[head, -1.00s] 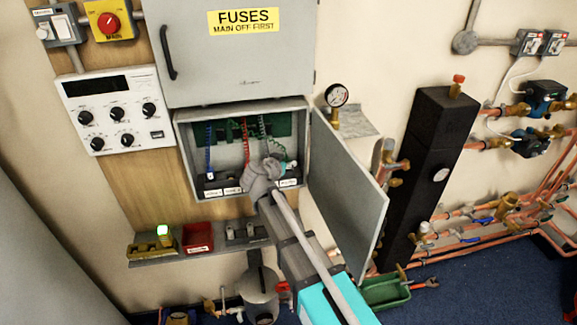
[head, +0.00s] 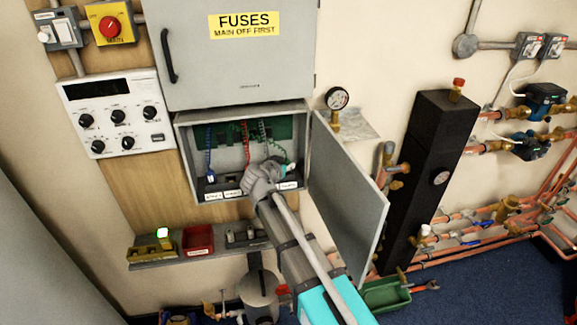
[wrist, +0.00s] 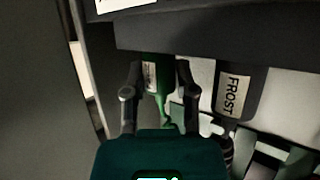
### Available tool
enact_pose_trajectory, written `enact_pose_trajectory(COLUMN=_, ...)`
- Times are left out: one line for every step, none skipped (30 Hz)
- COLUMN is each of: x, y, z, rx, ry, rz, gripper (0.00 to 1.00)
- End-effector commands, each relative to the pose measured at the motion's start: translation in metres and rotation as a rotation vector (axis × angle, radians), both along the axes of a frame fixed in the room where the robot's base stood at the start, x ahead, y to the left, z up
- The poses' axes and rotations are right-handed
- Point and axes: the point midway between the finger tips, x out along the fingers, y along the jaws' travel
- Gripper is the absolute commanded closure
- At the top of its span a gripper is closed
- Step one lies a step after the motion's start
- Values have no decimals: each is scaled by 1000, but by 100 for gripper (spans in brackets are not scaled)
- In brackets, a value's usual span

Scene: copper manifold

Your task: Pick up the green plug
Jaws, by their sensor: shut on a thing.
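The green plug (wrist: 155,75) sits between my two fingers in the wrist view, with a small white label on its side. My gripper (wrist: 160,72) is shut on it. In the head view my gripper (head: 262,180) is inside the open lower box (head: 300,150), at its front right. There the plug is mostly hidden behind my gripper and wrist. A green coiled cord (head: 263,130) hangs from the box's back. Whether the plug is clear of the dark strip above it in the wrist view, I cannot tell.
Blue (head: 208,138) and red (head: 245,130) coiled cords hang to the left. The open door (head: 345,195) stands right of my arm. A shelf (head: 215,252) with a red tray (head: 198,240) lies below.

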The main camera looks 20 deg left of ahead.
Motion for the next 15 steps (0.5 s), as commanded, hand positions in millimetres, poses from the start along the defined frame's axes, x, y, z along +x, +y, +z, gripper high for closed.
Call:
enact_pose_trajectory(x=0, y=0, z=3, rx=0, ry=0, rz=0, gripper=100)
enact_pose_trajectory(x=0, y=0, z=4, rx=0, ry=0, rz=0, gripper=100)
enact_pose_trajectory(x=0, y=0, z=5, rx=0, ry=0, rz=0, gripper=100)
enact_pose_trajectory(x=0, y=0, z=7, rx=0, ry=0, rz=0, gripper=100)
enact_pose_trajectory(x=0, y=0, z=8, rx=0, ry=0, rz=0, gripper=100)
enact_pose_trajectory(x=0, y=0, z=11, rx=0, ry=0, rz=0, gripper=100)
enact_pose_trajectory(x=0, y=0, z=13, rx=0, ry=0, rz=0, gripper=100)
enact_pose_trajectory(x=0, y=0, z=15, rx=0, ry=0, rz=0, gripper=100)
enact_pose_trajectory(x=0, y=0, z=18, rx=0, ry=0, rz=0, gripper=100)
enact_pose_trajectory(x=0, y=0, z=21, rx=0, ry=0, rz=0, gripper=100)
enact_pose_trajectory(x=0, y=0, z=23, rx=0, ry=0, rz=0, gripper=100)
enact_pose_trajectory(x=0, y=0, z=27, rx=0, ry=0, rz=0, gripper=100)
enact_pose_trajectory(x=0, y=0, z=30, rx=0, ry=0, rz=0, gripper=100)
enact_pose_trajectory(x=0, y=0, z=33, rx=0, ry=0, rz=0, gripper=100)
enact_pose_trajectory(x=-3, y=-1, z=37, rx=0, ry=0, rz=1, gripper=100)
